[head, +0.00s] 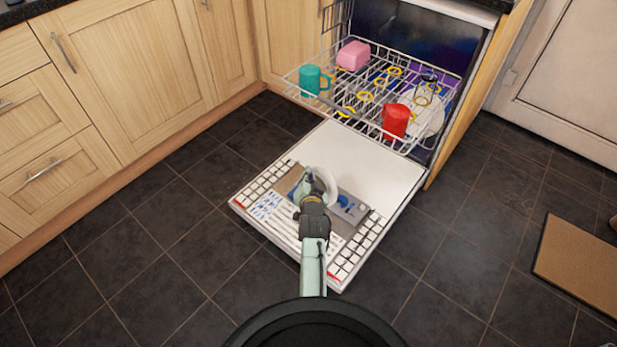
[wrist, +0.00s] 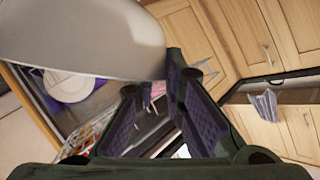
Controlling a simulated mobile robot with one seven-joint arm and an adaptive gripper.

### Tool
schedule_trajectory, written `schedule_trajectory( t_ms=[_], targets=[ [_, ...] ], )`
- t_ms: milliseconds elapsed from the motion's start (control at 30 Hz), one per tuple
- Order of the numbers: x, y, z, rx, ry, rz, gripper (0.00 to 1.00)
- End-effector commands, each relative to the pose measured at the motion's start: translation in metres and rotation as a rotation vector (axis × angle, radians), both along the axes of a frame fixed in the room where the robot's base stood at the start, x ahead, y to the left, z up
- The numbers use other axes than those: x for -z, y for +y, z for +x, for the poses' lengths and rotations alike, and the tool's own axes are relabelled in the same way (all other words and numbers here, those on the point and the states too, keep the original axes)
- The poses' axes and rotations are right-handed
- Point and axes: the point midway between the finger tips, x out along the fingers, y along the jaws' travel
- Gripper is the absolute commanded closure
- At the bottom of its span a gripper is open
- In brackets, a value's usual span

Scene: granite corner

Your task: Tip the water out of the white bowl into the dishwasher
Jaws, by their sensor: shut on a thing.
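The white bowl (head: 323,186) is held above the open dishwasher door (head: 350,155). In the wrist view, its smooth pale side (wrist: 80,35) fills the upper left. My gripper (head: 311,180) is shut on the bowl at its edge; its dark fingers (wrist: 160,95) also show in the wrist view. In the head view the bowl looks tilted, with part of it hidden behind my gripper. I cannot see any water. The dishwasher's wire rack (head: 340,100) is pulled out behind the bowl, farther from me.
The rack carries a teal mug (head: 312,80), a pink cup (head: 353,56), a red mug (head: 395,121) and a white plate (head: 428,116). Wooden cabinets (head: 130,60) stand at the left. A brown mat (head: 580,262) lies at the right. Dark floor around the door is clear.

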Motion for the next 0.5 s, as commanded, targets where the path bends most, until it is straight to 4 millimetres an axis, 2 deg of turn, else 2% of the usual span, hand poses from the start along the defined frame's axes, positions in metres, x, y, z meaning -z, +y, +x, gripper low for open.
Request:
schedule_trajectory(
  t_ms=[500],
  targets=[
    [-0.0031, -0.0062, -0.0001, 0.001, -0.014, 0.094, 1.00]
  ],
)
